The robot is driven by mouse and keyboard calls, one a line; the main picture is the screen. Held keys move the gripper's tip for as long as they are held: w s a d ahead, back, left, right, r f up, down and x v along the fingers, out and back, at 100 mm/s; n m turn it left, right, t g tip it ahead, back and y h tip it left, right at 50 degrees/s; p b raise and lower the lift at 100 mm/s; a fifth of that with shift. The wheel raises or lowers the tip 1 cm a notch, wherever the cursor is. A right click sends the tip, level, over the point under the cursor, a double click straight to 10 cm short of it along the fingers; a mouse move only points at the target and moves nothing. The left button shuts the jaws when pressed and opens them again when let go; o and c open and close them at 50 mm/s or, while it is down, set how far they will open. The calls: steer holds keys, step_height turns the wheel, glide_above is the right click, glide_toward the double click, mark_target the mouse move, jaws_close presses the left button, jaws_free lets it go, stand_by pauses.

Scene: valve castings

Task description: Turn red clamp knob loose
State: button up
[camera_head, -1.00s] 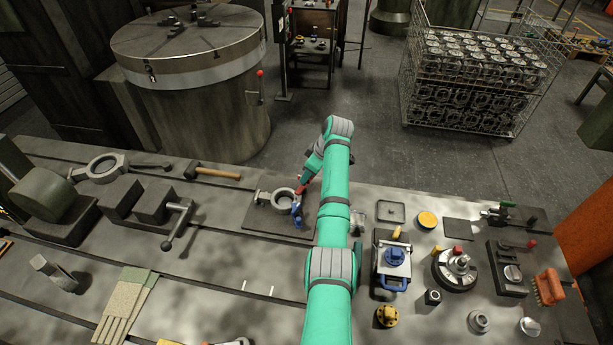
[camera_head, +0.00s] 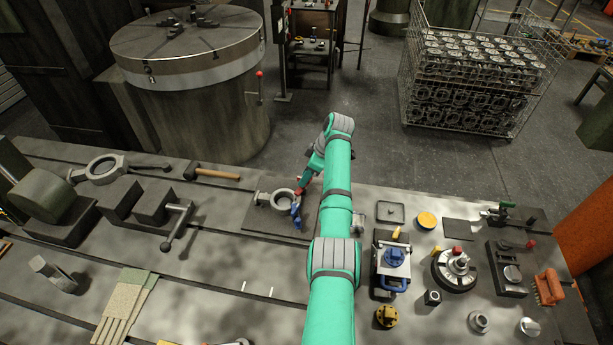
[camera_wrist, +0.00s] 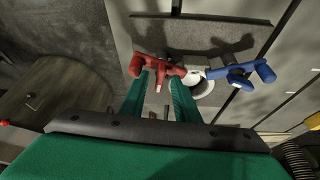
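The red clamp knob (camera_wrist: 157,70) has several arms and shows at the centre of the wrist view. In the head view the knob (camera_head: 299,191) is small and partly covered by my arm. My gripper (camera_wrist: 160,77) has its two green fingers apart, with tips at the knob and one red arm between them. Grey plate shows through the gap; whether either finger touches the knob is unclear. A blue clamp knob (camera_wrist: 238,73) stands to the right. A pale ring casting (camera_head: 283,193) lies on the plate (camera_head: 262,222) between the knobs.
A hammer (camera_head: 212,173) and a larger ring casting (camera_head: 103,170) lie to the left. A blue-topped fixture (camera_head: 393,262) and a round fixture with a red knob (camera_head: 455,268) stand right of my arm. The bench left of the gloves' front edge is fairly clear.

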steer(key=v, duration=1)
steer(key=shift+d+r, duration=0.2)
steer(key=shift+r, duration=0.15)
